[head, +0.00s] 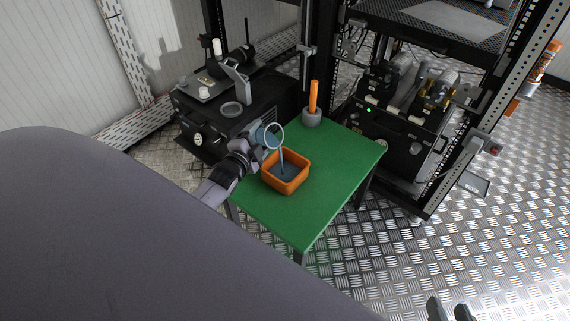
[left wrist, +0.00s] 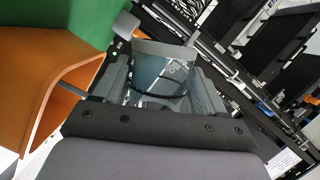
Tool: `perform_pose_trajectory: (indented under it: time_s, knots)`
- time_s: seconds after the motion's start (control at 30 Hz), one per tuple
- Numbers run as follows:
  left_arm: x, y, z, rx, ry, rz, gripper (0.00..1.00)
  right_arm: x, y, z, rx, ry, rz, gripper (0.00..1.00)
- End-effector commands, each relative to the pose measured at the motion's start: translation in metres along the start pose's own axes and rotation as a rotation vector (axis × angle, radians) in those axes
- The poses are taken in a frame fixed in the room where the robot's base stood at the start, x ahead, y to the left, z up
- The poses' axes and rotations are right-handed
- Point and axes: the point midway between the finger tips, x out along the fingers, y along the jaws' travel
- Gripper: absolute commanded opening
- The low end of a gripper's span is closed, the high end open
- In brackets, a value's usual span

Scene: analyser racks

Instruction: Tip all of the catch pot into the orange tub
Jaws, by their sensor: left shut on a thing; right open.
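The catch pot (head: 273,134) is a clear, bluish round vessel with a pale rim, tilted on its side above the back left of the orange tub (head: 303,178). My left gripper (head: 262,140) is shut on it. A thin blue-grey stream (head: 281,160) runs from its rim down into the tub, where dark blue-grey liquid (head: 285,172) covers the bottom. In the left wrist view the pot (left wrist: 158,72) sits between the fingers, and the tub (left wrist: 35,75) is at the left. How much is left in the pot is unclear. My right gripper (head: 451,311) is open and empty over the floor, partly cut off.
The tub stands on a green table (head: 320,215), clear at the front and right. A grey holder (head: 312,118) with an upright orange stick is at its back. A black analyser box (head: 210,125) stands left; a rack with black units (head: 405,125) stands right.

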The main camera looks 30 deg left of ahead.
Motion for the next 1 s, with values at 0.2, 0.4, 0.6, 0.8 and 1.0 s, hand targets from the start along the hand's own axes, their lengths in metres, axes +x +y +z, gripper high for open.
perform_pose_trajectory:
  time_s: [0.2,0.4,0.6,0.8,1.0]
  knots:
    - [0.0004,0.0001,0.0001,0.021,0.000,-0.010,0.35,0.0000,0.0000,0.0000,0.000,0.000,0.000,0.43]
    - [0.0005,0.0014,0.0003,0.043,0.000,-0.015,0.35,0.0000,0.0000,0.0000,0.000,0.000,0.000,0.43]
    - [0.0006,0.0024,-0.0002,0.065,0.001,-0.022,0.35,0.0000,0.0000,0.0000,0.000,0.000,0.000,0.43]
    - [0.0007,0.0034,0.0001,0.085,0.001,-0.029,0.35,0.0000,0.0000,0.0000,0.000,0.000,0.000,0.43]
    - [0.0007,0.0043,0.0006,0.105,0.000,-0.035,0.35,0.0000,0.0000,0.0000,0.000,0.000,0.000,0.43]
